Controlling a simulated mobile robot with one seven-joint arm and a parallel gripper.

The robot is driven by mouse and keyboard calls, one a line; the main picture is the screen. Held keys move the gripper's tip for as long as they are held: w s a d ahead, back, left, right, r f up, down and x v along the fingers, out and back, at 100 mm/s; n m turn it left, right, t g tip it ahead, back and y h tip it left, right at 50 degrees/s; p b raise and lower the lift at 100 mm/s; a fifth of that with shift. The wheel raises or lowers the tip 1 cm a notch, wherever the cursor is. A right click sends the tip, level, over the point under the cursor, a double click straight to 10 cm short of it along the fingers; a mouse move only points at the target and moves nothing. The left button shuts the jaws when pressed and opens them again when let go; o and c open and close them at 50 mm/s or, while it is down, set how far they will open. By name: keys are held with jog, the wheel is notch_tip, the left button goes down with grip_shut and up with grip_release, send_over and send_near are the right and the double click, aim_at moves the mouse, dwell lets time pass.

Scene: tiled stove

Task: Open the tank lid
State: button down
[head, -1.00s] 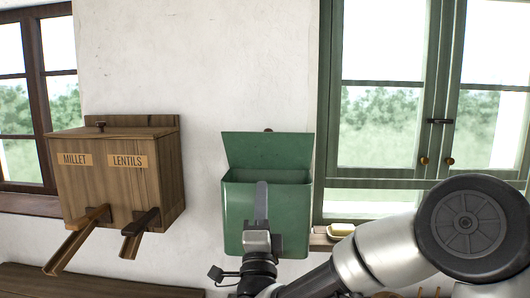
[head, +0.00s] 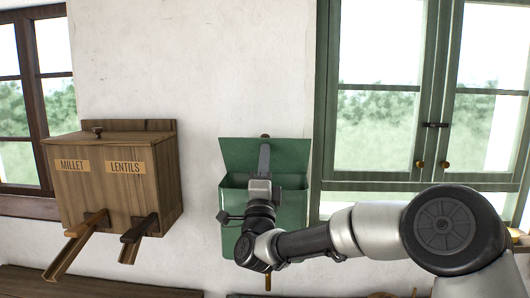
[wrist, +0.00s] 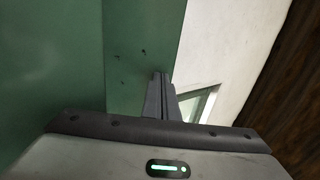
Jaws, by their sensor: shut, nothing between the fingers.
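The green tank (head: 292,208) hangs on the white wall in the head view. Its lid (head: 290,153) stands raised, upright against the wall, and the top of the tank is open. My gripper (head: 264,148) is shut and empty, pointing up in front of the lid, and its arm covers the middle of the tank. In the wrist view the shut fingertips (wrist: 161,75) lie over a green surface (wrist: 140,40). I cannot tell whether they touch it.
A wooden box (head: 115,185) with millet and lentils labels and two chutes hangs on the left. A green-framed window (head: 385,130) is on the right.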

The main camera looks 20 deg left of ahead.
aim_at(266, 142)
jog(key=shift+w+r, duration=0.15)
jog(key=shift+r, duration=0.05)
jog(key=r+p, duration=0.1)
jog(key=w+g+p, duration=0.1)
jog(key=r+g+p, duration=0.1)
jog(key=shift+w+a+r, duration=0.15)
jog(key=shift+w+r, duration=0.1)
jog(key=shift+r, duration=0.1)
jog(key=shift+w+a+g+h+p, duration=0.1)
jog(key=shift+w+g+h+p, duration=0.15)
jog(key=shift+g+h+p, duration=0.05)
jog(key=shift+w, duration=0.15)
jog(key=shift+f, duration=0.2)
jog(key=shift+f, duration=0.1)
